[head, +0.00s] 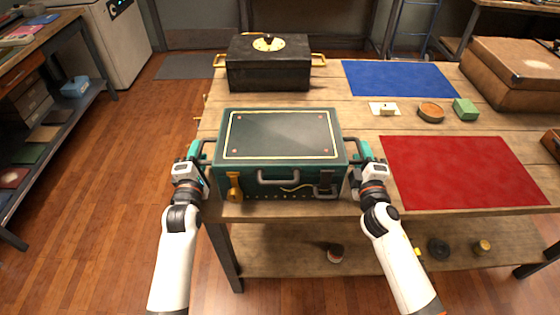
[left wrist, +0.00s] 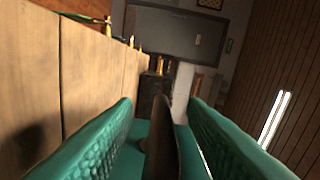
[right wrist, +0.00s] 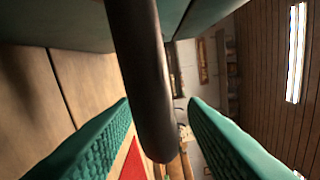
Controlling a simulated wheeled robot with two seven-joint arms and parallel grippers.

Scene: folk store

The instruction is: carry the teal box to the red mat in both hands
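The teal box (head: 278,135), with a yellow-lined lid and a grey front handle, sits at the table's front left. The red mat (head: 462,172) lies flat to its right, apart from it. My left gripper (head: 197,156) is at the box's left side handle. In the left wrist view a dark handle bar (left wrist: 160,140) stands between the spread fingers, with gaps on both sides. My right gripper (head: 362,157) is at the right side handle. In the right wrist view that handle's dark bar (right wrist: 143,75) passes between the fingers, which look apart and not closed on it.
A black box (head: 268,70) with gold handles stands behind the teal box. A blue mat (head: 400,79), a small dish (head: 431,112), a green block (head: 465,109) and a brown case (head: 515,75) are at the back right. A switch plate (head: 384,109) lies behind the red mat.

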